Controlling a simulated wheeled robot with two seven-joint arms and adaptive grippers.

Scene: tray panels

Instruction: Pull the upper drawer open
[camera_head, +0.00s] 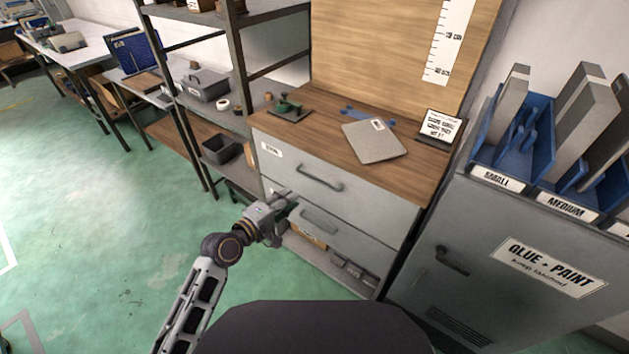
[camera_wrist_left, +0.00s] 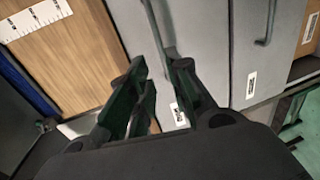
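The upper drawer (camera_head: 350,193) is a grey front under the wooden top and looks closed. Its bar handle (camera_head: 319,179) is in the middle of the front and also shows in the left wrist view (camera_wrist_left: 158,30). My left gripper (camera_head: 290,203) is in front of the cabinet, left of and below that handle in the head view. In the left wrist view its dark fingers (camera_wrist_left: 160,82) are apart with nothing held. The handle's near end lies close to the gap between the fingertips; contact cannot be told. My right gripper is not in view.
The lower drawer with its handle (camera_head: 318,220) is just below. A laptop-like grey panel (camera_head: 374,141) and a green tool (camera_head: 288,109) lie on the wooden top. A grey glue and paint cabinet (camera_head: 480,255) stands at right. Green floor (camera_head: 90,220) is clear at left.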

